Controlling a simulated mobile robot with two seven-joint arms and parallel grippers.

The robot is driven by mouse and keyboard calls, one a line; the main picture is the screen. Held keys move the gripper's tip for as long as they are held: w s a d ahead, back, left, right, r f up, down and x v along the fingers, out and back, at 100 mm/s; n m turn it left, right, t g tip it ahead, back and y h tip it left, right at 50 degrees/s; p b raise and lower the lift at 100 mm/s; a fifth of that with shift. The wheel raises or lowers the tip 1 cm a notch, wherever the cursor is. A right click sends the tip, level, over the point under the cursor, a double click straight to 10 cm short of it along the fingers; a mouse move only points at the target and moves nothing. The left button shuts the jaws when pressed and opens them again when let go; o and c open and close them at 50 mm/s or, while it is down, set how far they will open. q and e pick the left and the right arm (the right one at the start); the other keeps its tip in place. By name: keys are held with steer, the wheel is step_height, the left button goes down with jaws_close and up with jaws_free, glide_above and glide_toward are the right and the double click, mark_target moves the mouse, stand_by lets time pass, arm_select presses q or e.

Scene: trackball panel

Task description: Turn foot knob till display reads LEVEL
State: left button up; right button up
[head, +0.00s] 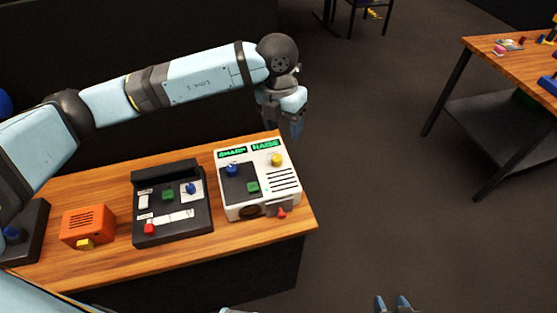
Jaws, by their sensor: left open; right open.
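The white panel (232,208) stands at the right end of the wooden table. Its two green displays on top appear to read SHARP (232,153) and RAISE (266,144). A red knob (282,212) sits low at its front right corner; I cannot tell for sure that it is the foot knob. A blue knob (232,170), a green knob (253,187) and a yellow knob (277,160) are on its top face. My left gripper (297,130) is open and empty, behind the panel's right back corner. My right gripper (394,303) is open at the bottom edge, away from the panel.
A black panel (172,230) with coloured knobs and an orange box (88,225) stand left of the white panel. A dark device (25,245) is at the far left. Another table (490,58) with small items stands at the right. The floor between is clear.

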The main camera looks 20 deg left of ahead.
mark_target(277, 157)
arm_select(q)
steer(key=shift+t+y, duration=0.3)
steer(key=shift+y, duration=0.3)
steer(key=f, duration=0.4)
steer(key=w+a+f, duration=0.1)
steer(key=f, duration=0.3)
steer(key=a+f+p, duration=0.1)
steer(key=f, duration=0.4)
steer(key=shift+w, duration=0.2)
steer(key=c, duration=0.9)
